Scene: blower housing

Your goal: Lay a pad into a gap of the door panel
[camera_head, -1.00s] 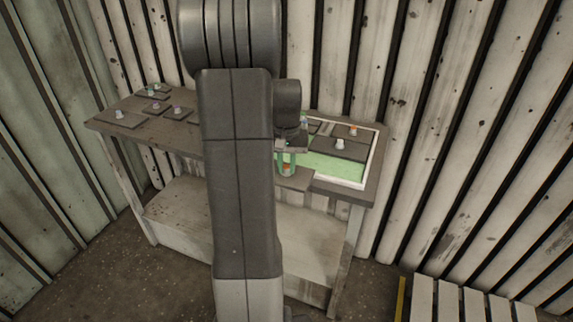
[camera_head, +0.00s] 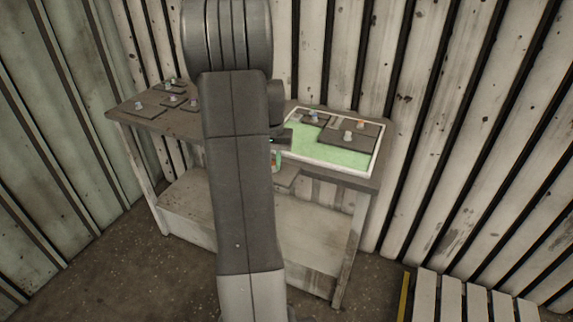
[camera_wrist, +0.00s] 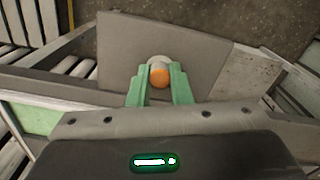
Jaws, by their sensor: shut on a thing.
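My gripper (camera_wrist: 160,82) has green fingers and is shut on the orange-topped white knob (camera_wrist: 159,75) of a flat grey pad (camera_wrist: 115,48). The pad hangs level under the fingers, over the bench's front edge and the floor. In the head view the gripper is mostly hidden behind my arm; a green finger (camera_head: 278,158) and a corner of the held pad (camera_head: 288,179) show. The door panel (camera_head: 340,158) has a white rim and a green floor, with several knobbed pads (camera_head: 347,137) along its back. Its front part is bare green.
The panel lies on the right of a worn bench (camera_head: 128,113). More knobbed pads (camera_head: 143,108) lie on the bench's left end. A slatted pallet (camera_head: 455,300) stands on the floor at lower right. Corrugated walls (camera_head: 450,130) close in behind and at the left.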

